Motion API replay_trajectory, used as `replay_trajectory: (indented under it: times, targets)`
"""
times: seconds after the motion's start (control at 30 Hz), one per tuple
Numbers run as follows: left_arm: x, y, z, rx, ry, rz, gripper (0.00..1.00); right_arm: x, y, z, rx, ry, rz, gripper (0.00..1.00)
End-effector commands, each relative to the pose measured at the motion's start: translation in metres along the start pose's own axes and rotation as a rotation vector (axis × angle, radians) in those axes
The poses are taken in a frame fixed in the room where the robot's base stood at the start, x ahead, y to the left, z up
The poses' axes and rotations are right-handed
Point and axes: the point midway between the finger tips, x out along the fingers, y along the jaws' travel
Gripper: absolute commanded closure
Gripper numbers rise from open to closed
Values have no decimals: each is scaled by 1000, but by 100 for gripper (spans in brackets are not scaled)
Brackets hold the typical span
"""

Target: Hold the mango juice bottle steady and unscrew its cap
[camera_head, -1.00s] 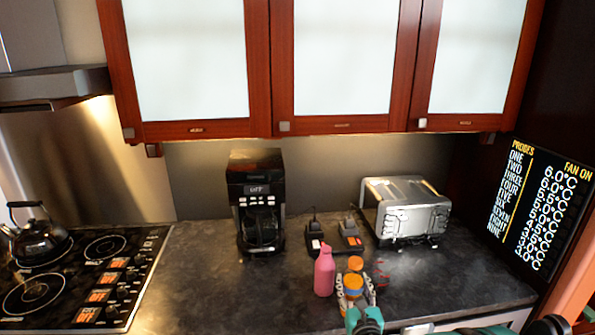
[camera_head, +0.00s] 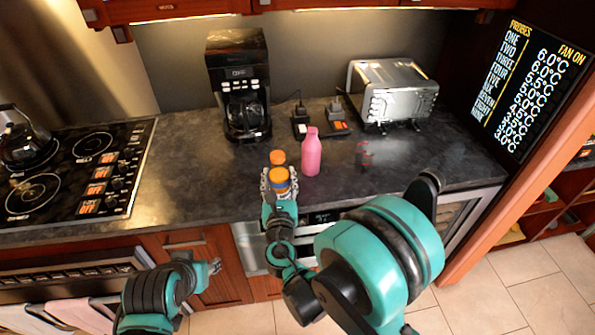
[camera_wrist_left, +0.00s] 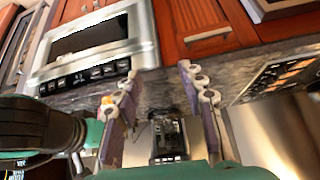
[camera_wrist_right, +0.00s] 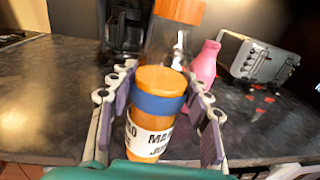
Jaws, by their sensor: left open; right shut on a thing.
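The mango juice bottle (camera_wrist_right: 152,132), orange with a blue band and a lettered white label, stands between the fingers of my right gripper (camera_wrist_right: 160,100). That gripper is shut on it. The orange cap (camera_wrist_right: 161,80) is on top. In the head view, the right gripper (camera_head: 279,188) and bottle are at the counter's front edge; the bottle's lower part is hidden. My left gripper (camera_head: 213,266) is at the lower left, below counter height and away from the bottle. In the left wrist view its fingers (camera_wrist_left: 153,92) are apart, with nothing between them.
A clear bottle (camera_wrist_right: 160,42) with an orange cap stands just behind the juice. A pink bottle (camera_head: 311,155) is to its right. The coffee maker (camera_head: 240,90), toaster (camera_head: 392,92) and a small red-and-dark object (camera_head: 363,155) stand farther off. The counter (camera_head: 190,175) is clear at left.

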Motion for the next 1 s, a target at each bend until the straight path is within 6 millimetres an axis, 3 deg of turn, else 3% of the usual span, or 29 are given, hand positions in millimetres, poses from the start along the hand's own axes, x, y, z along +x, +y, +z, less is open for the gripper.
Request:
replay_trajectory:
  times: [0.13,0.27,0.7,1.0]
  targets:
    - [-2,2,-6,31,-8,3,51,-2,8,0,0,0,-2,100]
    - [-12,8,-34,173,-40,16,51,-2,8,0,0,0,-2,100]
    - [-44,66,-191,1148,-217,205,51,-2,8,0,-1,0,-2,100]
    - [-41,122,-268,1833,-266,445,51,-2,8,0,-1,0,-2,100]
